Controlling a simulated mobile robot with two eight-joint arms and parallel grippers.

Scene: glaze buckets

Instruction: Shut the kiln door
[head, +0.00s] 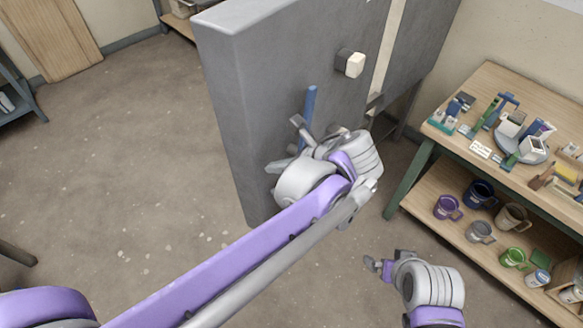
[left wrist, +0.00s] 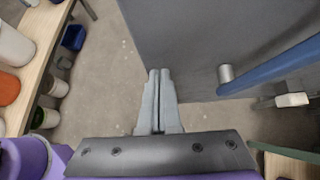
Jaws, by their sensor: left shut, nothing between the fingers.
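The kiln door (head: 240,110) is a thick grey slab standing upright in the middle of the head view, swung out from the grey kiln body (head: 418,45) behind it at right. On its face are a blue bar handle (head: 310,103) and a dark block with a pale end (head: 353,64). My left gripper (head: 288,148) is in front of the door face near the handle's lower end. In the left wrist view its fingers (left wrist: 158,85) are together and empty, with the handle (left wrist: 270,70) apart to their right. My right gripper (head: 379,266) is low at right; its jaw opening is unclear.
A wooden workbench (head: 490,78) with tools on top and several mugs on its lower shelf stands at right, close to my right arm. Shelving (head: 15,95) stands at far left. The floor (head: 130,130) left of the door is clear.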

